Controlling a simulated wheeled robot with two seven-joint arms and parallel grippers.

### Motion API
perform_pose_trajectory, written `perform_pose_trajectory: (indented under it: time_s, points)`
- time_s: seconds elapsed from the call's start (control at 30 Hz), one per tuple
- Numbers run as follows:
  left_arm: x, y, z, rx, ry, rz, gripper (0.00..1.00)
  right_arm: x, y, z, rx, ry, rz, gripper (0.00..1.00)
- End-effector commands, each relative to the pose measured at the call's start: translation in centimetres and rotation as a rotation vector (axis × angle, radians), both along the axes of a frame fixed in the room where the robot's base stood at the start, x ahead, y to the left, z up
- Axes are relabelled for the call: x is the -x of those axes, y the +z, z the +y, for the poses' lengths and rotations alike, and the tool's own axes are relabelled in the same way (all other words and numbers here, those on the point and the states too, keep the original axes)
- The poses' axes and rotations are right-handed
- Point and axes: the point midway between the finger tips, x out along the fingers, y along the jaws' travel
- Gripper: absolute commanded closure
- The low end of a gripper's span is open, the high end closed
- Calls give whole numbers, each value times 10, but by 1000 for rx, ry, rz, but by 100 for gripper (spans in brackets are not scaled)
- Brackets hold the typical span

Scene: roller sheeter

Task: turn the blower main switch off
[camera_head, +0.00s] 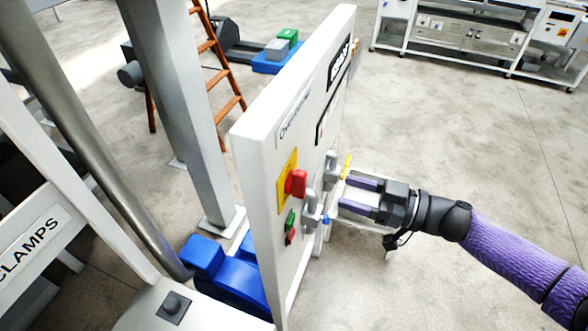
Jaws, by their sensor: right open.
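A white control panel (262,150) stands upright in the middle of the view, seen at a steep angle. A red rotary switch (295,183) sits on a yellow plate (282,192) near its left edge; it looks like a main switch, but I cannot read a blower label or tell its setting. My right gripper (346,194) is open and empty, its two purple fingers pointing left at the panel. The fingertips are to the right of the red switch, close to grey handles (310,207) on the panel face. I cannot tell whether they touch. My left gripper is out of view.
Green and red buttons (290,222) sit below the red switch. A blue motor-like unit (232,275) lies low behind the panel. A grey post (180,100) and an orange ladder (222,75) stand behind left.

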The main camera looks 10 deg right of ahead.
Motion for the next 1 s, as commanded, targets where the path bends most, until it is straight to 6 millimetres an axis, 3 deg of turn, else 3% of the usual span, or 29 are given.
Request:
perform_pose_trajectory:
  time_s: [0.3,0.5,0.73,0.77,1.0]
  points:
    - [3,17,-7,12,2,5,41,-38,3,55,-3,-1,-2,40]
    - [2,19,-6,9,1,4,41,-46,1,68,0,-1,-1,40]
    - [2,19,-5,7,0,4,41,-47,1,68,0,-1,-1,40]
    - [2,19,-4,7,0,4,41,-47,1,68,0,-1,-1,42]
    - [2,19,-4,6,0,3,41,-46,1,68,0,-2,-1,93]
